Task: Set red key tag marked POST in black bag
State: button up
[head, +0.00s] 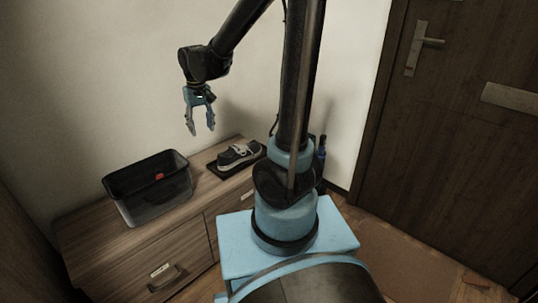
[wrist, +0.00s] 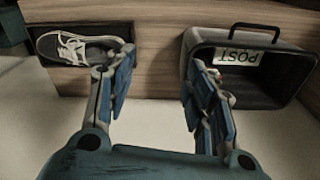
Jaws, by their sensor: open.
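The black bag (head: 148,207) stands open on the wooden dresser at the left. A small red thing (head: 159,176) shows inside it near the far rim, likely the key tag; its marking is too small to read there. In the wrist view the bag (wrist: 290,80) is at the right, its handle toward the top. My gripper (head: 201,133) is open and empty in the air, above and to the right of the bag. Its right finger partly covers the bag in the wrist view.
A dark sneaker (head: 240,155) rests on a black tray on the dresser (head: 200,200), right of the bag; it shows in the wrist view at left (wrist: 75,45). A pale wall stands behind. A brown door (head: 450,130) is at the right.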

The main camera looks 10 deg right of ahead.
jog(key=s+d+r+m, duration=0.2)
jog(key=s+d, duration=0.8)
jog(key=d, duration=0.4)
jog(key=s+d+f+m+t, duration=0.1)
jog(key=s+d+f, duration=0.4)
jog(key=s, duration=0.5)
jog(key=shift+s+d+f+m+t, duration=0.15)
jog(key=shift+s+d+m+t, duration=0.2)
jog(key=shift+d, duration=0.65)
jog(key=shift+w, duration=0.1)
jog(key=shift+w+f, duration=0.2)
jog(key=shift+w, duration=0.2)
jog(key=shift+c, duration=0.3)
jog(key=shift+w, duration=0.1)
jog(key=c, duration=0.3)
jog(key=shift+d, duration=0.15)
